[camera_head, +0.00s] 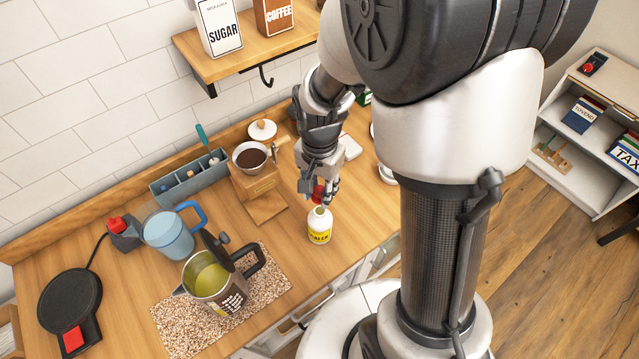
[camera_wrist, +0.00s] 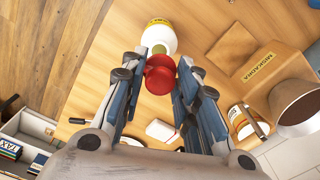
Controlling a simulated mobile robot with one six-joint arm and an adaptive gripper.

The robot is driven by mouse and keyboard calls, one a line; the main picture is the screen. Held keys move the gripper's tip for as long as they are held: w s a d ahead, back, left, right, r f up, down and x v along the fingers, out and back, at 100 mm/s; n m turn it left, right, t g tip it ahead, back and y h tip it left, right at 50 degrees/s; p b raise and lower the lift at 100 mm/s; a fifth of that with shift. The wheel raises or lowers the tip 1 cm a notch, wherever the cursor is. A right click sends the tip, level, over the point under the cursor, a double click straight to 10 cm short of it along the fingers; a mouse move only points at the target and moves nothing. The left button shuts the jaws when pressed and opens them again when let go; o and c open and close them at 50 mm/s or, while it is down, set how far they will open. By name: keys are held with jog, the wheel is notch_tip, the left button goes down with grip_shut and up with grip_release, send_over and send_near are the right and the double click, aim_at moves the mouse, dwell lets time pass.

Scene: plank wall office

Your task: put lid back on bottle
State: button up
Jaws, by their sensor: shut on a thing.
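A small white bottle with a yellow label (camera_head: 320,226) stands upright on the wooden counter, its mouth uncovered. In the wrist view the bottle (camera_wrist: 159,36) is at the top middle, with its mouth facing the camera. My gripper (camera_head: 319,192) is just above and behind the bottle. It is shut on the red lid (camera_head: 318,194), which is partly hidden by the fingers in the head view. In the wrist view the lid (camera_wrist: 160,76) sits between the fingertips and looks close to the bottle's mouth, but apart from it.
A coffee grinder (camera_head: 263,190) stands left of the bottle. A steel pitcher (camera_head: 212,283) is on a speckled mat (camera_head: 175,320), with a blue-handled jug (camera_head: 167,233) behind it. A grey caddy (camera_head: 189,178) is by the wall. The counter right of the bottle is clear.

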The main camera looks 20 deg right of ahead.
aim_at(320, 211)
jog(key=shift+d+f+b, duration=0.15)
jog(key=shift+f+b, duration=0.3)
jog(key=shift+f, duration=0.25)
jog(key=shift+f+b, duration=1.85)
jog(key=shift+f, duration=0.5)
jog(key=shift+f, duration=0.15)
jog(key=o, duration=0.8)
jog(key=shift+o, duration=0.3)
jog(key=o, duration=0.4)
